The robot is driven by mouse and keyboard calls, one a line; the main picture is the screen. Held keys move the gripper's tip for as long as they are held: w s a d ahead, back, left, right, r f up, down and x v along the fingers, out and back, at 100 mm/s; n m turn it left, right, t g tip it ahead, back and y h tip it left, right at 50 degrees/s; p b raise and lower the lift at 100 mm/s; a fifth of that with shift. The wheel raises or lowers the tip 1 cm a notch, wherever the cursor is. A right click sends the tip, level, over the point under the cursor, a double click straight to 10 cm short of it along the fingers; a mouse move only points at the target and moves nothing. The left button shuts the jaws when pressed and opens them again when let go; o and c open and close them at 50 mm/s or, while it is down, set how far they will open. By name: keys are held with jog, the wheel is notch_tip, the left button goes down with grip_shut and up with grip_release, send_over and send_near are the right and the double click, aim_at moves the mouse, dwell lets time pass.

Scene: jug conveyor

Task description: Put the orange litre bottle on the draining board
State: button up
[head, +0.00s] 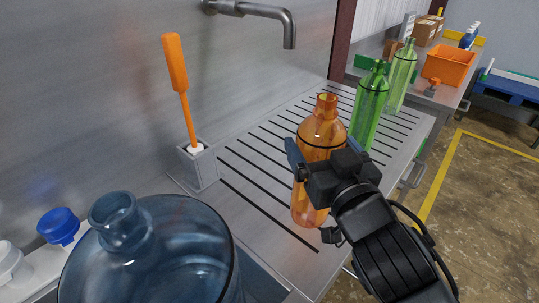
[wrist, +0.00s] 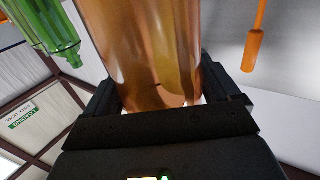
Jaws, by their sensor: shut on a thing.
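The orange litre bottle (head: 320,130) is upright over the near part of the grooved steel draining board (head: 262,205). My gripper (head: 318,172) is shut around the bottle's body from the front right. The wrist view shows the orange bottle (wrist: 145,45) between both jaws. The bottle's base is at the board's surface or just above it; I cannot tell which. Part of its right side is hidden behind my gripper.
Two green bottles (head: 368,105) stand farther back on the board. A brush with an orange handle (head: 175,65) stands in a grey holder (head: 199,165) to the left. A large blue jug (head: 150,255) is at the front left. A tap (head: 255,12) juts out above.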

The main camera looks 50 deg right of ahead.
jog(key=f+b+x, duration=0.3)
jog(key=b+x, duration=0.6)
jog(key=x, duration=0.9)
jog(key=shift+f+b, duration=0.25)
jog(key=shift+b, duration=0.15)
jog(key=shift+w+a+f, duration=0.1)
jog(key=shift+w, duration=0.05)
jog(key=o, duration=1)
jog(key=shift+o, duration=0.3)
